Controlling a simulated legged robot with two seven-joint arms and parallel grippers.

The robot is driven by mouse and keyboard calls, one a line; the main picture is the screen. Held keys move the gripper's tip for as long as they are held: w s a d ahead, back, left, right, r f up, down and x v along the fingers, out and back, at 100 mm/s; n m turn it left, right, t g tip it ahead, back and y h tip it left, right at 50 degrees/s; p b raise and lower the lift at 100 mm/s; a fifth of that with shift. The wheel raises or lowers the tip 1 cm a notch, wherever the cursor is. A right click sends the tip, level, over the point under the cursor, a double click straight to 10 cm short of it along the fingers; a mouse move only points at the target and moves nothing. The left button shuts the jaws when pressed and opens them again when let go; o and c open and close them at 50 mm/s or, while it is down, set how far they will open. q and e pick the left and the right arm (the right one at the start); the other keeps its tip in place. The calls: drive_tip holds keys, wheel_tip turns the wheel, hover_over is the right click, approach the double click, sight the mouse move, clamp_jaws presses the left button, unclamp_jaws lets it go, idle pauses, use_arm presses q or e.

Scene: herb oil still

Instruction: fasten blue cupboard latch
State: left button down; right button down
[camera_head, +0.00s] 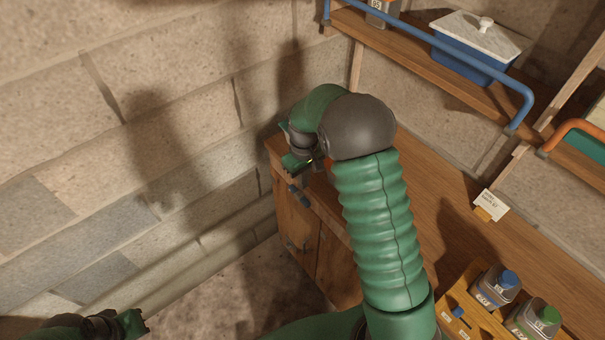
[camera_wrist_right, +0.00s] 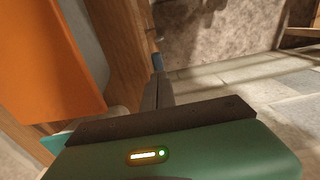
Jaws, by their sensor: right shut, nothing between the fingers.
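The wooden cupboard (camera_head: 297,232) stands under the left end of the bench, with its doors facing left and down in the head view. A small dark-blue latch piece (camera_head: 298,192) sticks out at its upper front edge. My right gripper (camera_head: 299,167) is by that edge, largely hidden behind my own arm. In the right wrist view its fingers (camera_wrist_right: 158,92) are together and empty. A blue tip (camera_wrist_right: 157,62) shows just beyond them; I cannot tell whether they touch it. My left gripper (camera_head: 132,322) is low at the left, far from the cupboard, its jaws unclear.
The wooden bench top (camera_head: 450,220) holds a label card (camera_head: 491,205) and a yellow crate (camera_head: 455,300) with bottles. A shelf above carries a blue lidded box (camera_head: 475,45) behind a blue rail (camera_head: 450,62). A block wall (camera_head: 130,120) bounds the left. An orange panel (camera_wrist_right: 45,60) is close in the wrist view.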

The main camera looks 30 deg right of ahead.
sight(307, 206)
wheel_tip(307, 206, down, 8)
drive_tip(key=shift+s+f, duration=0.1)
drive_tip(key=shift+s, duration=0.05)
idle(0.6)
drive_tip(key=shift+s+f+p, duration=0.3)
drive_tip(key=shift+s+f, duration=0.35)
drive_tip(key=shift+f, duration=0.2)
drive_tip(key=shift+s+f, duration=0.2)
drive_tip(key=shift+f, duration=1.2)
drive_tip(key=shift+r, duration=0.1)
